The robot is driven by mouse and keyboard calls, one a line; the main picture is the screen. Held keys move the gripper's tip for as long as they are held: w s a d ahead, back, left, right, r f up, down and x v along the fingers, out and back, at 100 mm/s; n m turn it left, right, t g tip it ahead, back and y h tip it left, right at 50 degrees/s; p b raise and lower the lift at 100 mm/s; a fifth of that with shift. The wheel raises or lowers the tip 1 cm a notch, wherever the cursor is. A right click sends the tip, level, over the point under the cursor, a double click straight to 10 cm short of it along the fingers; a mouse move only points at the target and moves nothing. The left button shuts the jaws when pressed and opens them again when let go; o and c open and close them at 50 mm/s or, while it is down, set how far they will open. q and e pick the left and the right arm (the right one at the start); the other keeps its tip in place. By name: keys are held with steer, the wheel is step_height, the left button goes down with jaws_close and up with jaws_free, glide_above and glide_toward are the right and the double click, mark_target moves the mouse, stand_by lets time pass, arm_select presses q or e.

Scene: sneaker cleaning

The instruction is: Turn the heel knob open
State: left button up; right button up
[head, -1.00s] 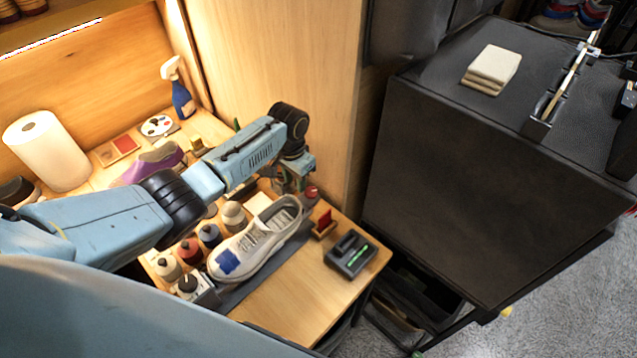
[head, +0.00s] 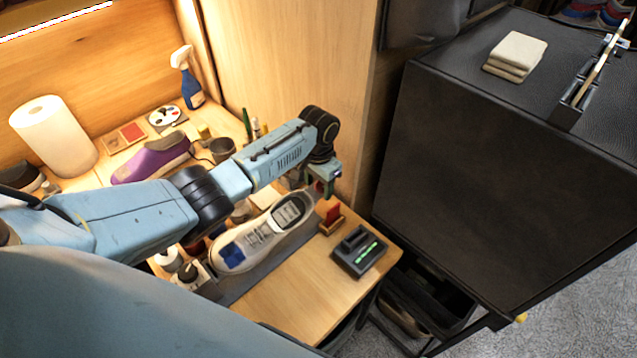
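A white sneaker (head: 262,238) with a blue patch near its toe lies along a dark grey stand (head: 238,287) on the wooden bench. Its heel end points up and right. My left gripper (head: 323,187) points down at the heel end, with a small red part showing between or behind its fingers. That red part looks like the heel knob, but the gripper mostly hides it. I cannot tell whether the fingers touch it or how far apart they are. A black knob (head: 188,272) on a light block sits by the toe end. My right gripper is out of view.
A red block in a wooden holder (head: 332,219) and a black device with green lights (head: 359,251) stand right of the sneaker. Bottles sit partly under my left arm. A purple shoe (head: 153,160) and paper roll (head: 54,137) stand behind. The front bench is clear.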

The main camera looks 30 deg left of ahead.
arm_select(q)
steer(key=shift+s+a+f, duration=0.1)
steer(key=shift+s+f, duration=0.05)
steer(key=shift+f, duration=0.15)
steer(key=shift+r, duration=0.1)
steer(key=c, duration=0.5)
steer(key=shift+o, duration=0.2)
steer(key=shift+r+n+p, duration=0.15)
steer(key=shift+n+p, duration=0.35)
steer(key=shift+p, duration=0.05)
steer(key=shift+o, duration=0.6)
steer(key=shift+n+p, duration=0.6)
steer(key=shift+n, duration=0.4)
steer(key=shift+o, duration=0.3)
steer(key=shift+n, duration=0.5)
